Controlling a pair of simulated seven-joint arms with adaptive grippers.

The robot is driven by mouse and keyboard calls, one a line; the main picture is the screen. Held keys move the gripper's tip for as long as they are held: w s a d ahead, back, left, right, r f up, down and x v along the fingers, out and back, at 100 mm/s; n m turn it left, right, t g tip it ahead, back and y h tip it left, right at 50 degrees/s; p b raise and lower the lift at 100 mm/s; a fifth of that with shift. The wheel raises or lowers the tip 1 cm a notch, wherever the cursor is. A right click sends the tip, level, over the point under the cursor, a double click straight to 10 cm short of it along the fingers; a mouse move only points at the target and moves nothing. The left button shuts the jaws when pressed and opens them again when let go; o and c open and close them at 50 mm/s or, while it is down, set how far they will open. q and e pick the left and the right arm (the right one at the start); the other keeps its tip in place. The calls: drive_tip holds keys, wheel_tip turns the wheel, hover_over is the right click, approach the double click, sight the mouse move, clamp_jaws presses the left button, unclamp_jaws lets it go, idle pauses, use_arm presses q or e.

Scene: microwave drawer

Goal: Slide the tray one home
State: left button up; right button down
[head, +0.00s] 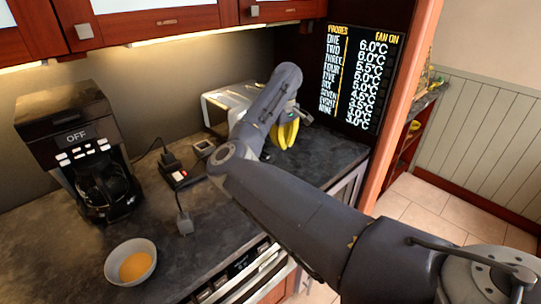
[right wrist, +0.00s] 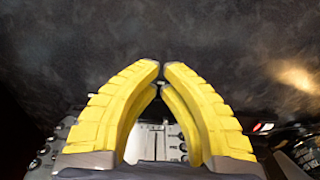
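No tray can be made out clearly in either view. My right gripper (head: 285,132) has yellow fingers and hangs over the back right of the dark counter, in front of a white boxy appliance (head: 222,102). In the right wrist view the yellow fingertips (right wrist: 162,71) come together with almost no gap, and no held object can be made out. A pale panel with dark buttons (right wrist: 155,138) shows between and beyond the fingers. My right arm hides part of the appliance and counter. My left gripper is not in view.
A black coffee maker (head: 75,140) marked OFF stands at left. A bowl with yellow contents (head: 130,264) sits at the front left. A small device with a red part (head: 180,176) and cables lie mid-counter. A dark readout panel (head: 352,75) stands at the back right.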

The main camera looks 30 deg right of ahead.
sight(276, 163)
wheel_tip(276, 163, down, 10)
drive_tip(key=shift+r, duration=0.25)
drive_tip(key=shift+w+f, duration=0.1)
drive_tip(key=shift+w, duration=0.25)
drive_tip(key=shift+w+a, duration=0.2)
drive_tip(key=shift+w, duration=0.6)
drive_tip(key=shift+w+a, duration=0.15)
drive_tip(key=shift+w, duration=0.65)
